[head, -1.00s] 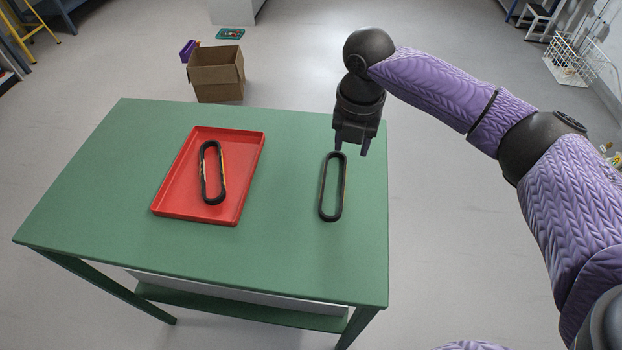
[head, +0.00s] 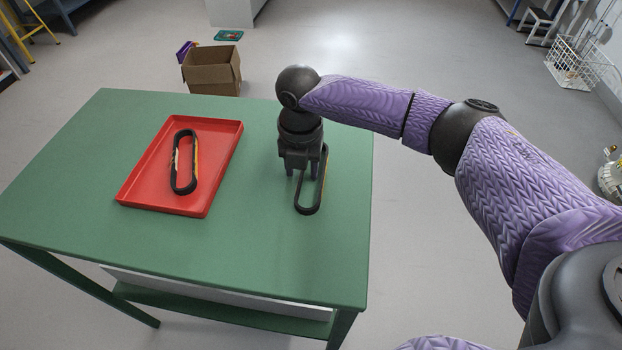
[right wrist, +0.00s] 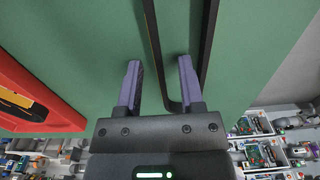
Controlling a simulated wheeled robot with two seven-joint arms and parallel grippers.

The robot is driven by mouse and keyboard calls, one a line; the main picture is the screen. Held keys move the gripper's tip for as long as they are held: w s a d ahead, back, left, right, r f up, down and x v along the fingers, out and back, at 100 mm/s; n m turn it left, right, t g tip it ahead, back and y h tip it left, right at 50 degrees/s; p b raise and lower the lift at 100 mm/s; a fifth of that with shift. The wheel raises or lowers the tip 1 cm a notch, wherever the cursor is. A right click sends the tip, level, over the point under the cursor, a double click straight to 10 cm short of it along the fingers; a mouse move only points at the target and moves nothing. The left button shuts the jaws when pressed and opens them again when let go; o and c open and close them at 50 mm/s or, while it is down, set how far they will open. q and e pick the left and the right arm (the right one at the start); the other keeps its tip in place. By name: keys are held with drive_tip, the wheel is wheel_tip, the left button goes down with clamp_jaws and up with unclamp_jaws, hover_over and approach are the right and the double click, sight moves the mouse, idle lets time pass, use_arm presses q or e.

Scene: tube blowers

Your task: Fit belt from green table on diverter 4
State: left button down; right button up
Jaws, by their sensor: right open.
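A black loop belt (head: 310,210) lies on the green table (head: 240,250), near its right side. My right gripper (head: 302,173) is open and pointing down over the belt's left side, hiding part of the belt. In the right wrist view the belt (right wrist: 205,40) runs past the open fingers of the gripper (right wrist: 160,75), and one strand passes between the fingertips. I cannot tell how high the fingers are above it. A second belt (head: 177,170), black with yellow and worn pale marks, lies in the red tray (head: 140,195). Diverter 4 and my left gripper are not in view.
A cardboard box (head: 212,75) stands on the floor behind the table, with a purple item (head: 185,50) beside it. A white wire basket (head: 568,65) is at the far right. The table's front is clear.

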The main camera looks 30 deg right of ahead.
drive_tip(key=shift+r, duration=0.1)
clamp_jaws()
idle(0.3)
